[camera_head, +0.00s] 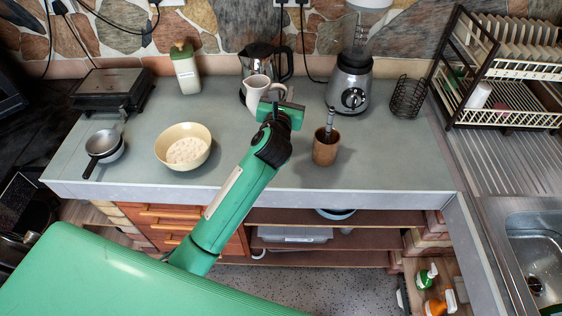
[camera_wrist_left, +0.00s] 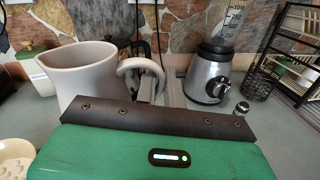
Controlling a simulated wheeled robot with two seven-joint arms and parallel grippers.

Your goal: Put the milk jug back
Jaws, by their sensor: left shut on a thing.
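The milk jug (camera_head: 255,92) is a pale, plain jug with a side handle. It looks upright, in front of the kettle, over the back part of the counter. In the left wrist view the jug (camera_wrist_left: 84,76) fills the left side, with its handle toward the middle. My left gripper (camera_head: 279,93) is shut on the jug at its handle side; the fingers (camera_wrist_left: 158,90) are partly hidden behind the wrist's dark edge. The jug's base is hidden by my gripper, so I cannot tell whether it touches the counter. My right gripper is not in view.
A kettle (camera_head: 263,60) stands close behind the jug. A blender (camera_head: 352,82) and wire holder (camera_head: 408,97) are to the right, and a wooden cup (camera_head: 326,148) is nearer the front. A green-lidded canister (camera_head: 186,70), bowl (camera_head: 183,147), pan (camera_head: 104,143) and grill (camera_head: 113,88) are left.

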